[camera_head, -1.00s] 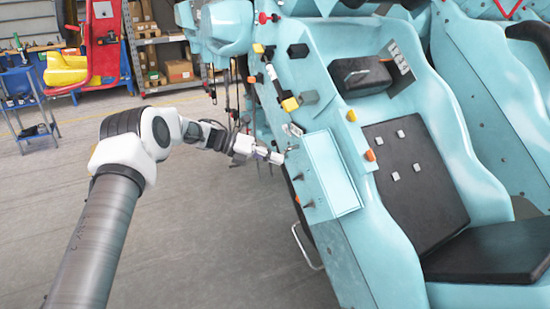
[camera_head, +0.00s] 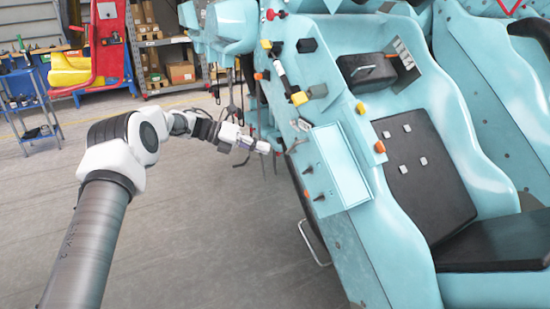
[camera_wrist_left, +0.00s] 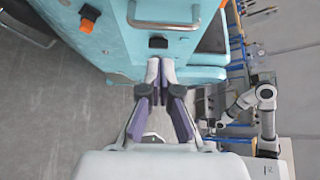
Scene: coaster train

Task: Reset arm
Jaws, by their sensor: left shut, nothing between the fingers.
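My left gripper (camera_head: 262,147) is shut and empty at the left side of the light blue coaster car (camera_head: 345,235). Its fingertips are close to the car's side panel in the head view; I cannot tell whether they touch. In the left wrist view the fingers of my left gripper (camera_wrist_left: 160,66) lie together, with the blue car body (camera_wrist_left: 75,25) just beyond them. My right gripper does not show clearly in either view.
The car has a black seat (camera_head: 425,175), an orange knob (camera_head: 380,146) and a metal handle (camera_head: 313,243) low on its side. A blue cart (camera_head: 30,105) and shelves (camera_head: 165,55) stand at the back left. The grey floor (camera_head: 200,230) left of the car is clear.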

